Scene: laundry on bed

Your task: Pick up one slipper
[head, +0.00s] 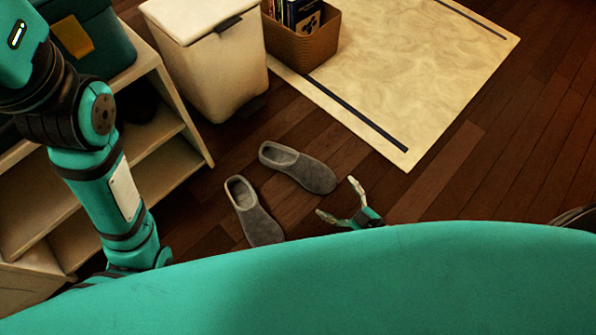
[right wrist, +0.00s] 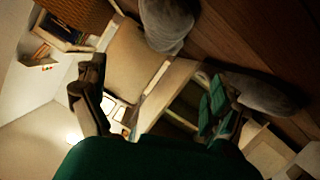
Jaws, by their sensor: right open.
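Two grey slippers lie on the dark wood floor. In the head view, the farther slipper (head: 310,173) points its toe right, towards my right gripper. The nearer slipper (head: 257,220) lies to its lower left. My right gripper (head: 336,197) is open and empty, just right of both slippers and touching neither as far as I can see. In the right wrist view, one slipper (right wrist: 167,25) shows at the top and another (right wrist: 258,92) at the right, partly behind a finger of the open gripper (right wrist: 153,75). My left arm comes in at the left; its gripper is hidden.
A white lidded bin (head: 212,70) and a brown basket (head: 302,45) with books stand beyond the slippers. A pale open shelf (head: 190,115) stands at the left. A cream rug (head: 430,70) lies at the upper right.

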